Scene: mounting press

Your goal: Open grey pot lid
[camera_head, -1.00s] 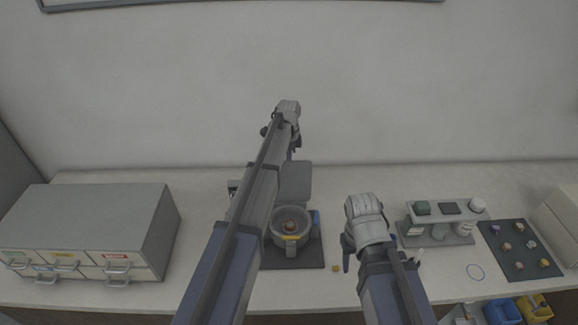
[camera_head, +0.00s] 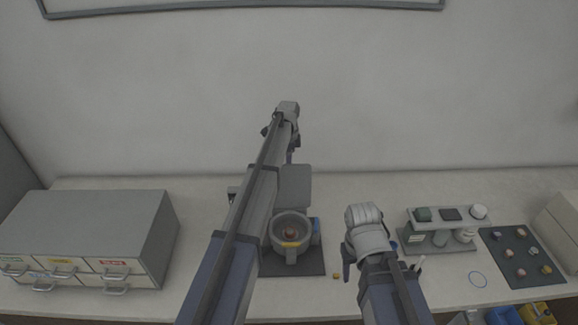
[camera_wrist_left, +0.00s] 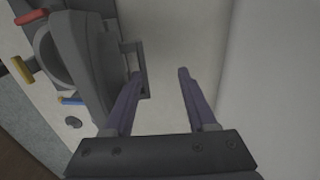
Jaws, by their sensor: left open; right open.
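The grey pot (camera_head: 291,228) stands on a dark base plate, its round mouth uncovered with a small reddish piece inside. Its flat grey lid (camera_head: 295,186) is raised behind the mouth. In the left wrist view the lid (camera_wrist_left: 90,62) appears as a dark grey slab with a loop handle (camera_wrist_left: 142,68) on its side. My left gripper (camera_wrist_left: 160,73) is open, one finger overlapping the handle and the other over bare surface; contact cannot be told. In the head view my left arm hides part of the pot's left side. My right gripper (camera_head: 347,268) is open, right of the pot; its fingers are mostly hidden.
A grey drawer cabinet (camera_head: 85,230) stands at the left. At the right are a small rack with jars (camera_head: 440,232) and a dark mat (camera_head: 520,255) with several small pieces. Blue and yellow bins sit low right.

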